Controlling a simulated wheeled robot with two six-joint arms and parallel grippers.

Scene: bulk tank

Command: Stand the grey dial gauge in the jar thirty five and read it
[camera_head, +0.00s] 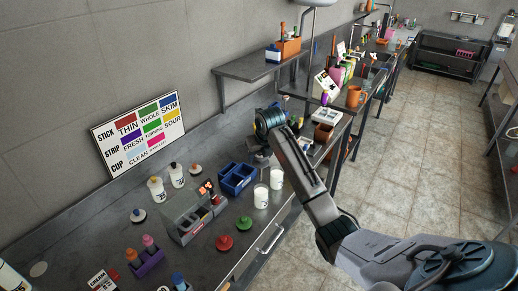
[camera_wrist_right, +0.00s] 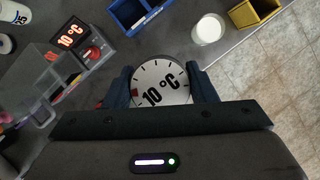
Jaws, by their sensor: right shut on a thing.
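My right gripper (camera_wrist_right: 160,88) is shut on the round dial gauge (camera_wrist_right: 158,82). The gauge has a pale face with dark tick marks, a red mark at its left and "10 °C" printed on it; no needle is clear. In the head view the right gripper (camera_head: 258,153) is above the bench near the blue bin, small and dark, and the gauge cannot be made out there. White bottles (camera_head: 157,190) stand near the wall. My left gripper is not in view.
A grey box (camera_head: 192,217) with an orange "10 °C" display (camera_wrist_right: 70,38) stands on the bench. A blue bin (camera_head: 237,179), white cups (camera_head: 261,196), and red and green lids (camera_head: 224,243) are nearby. A shelf (camera_head: 255,66) overhangs behind. The bench's front edge lies to the right.

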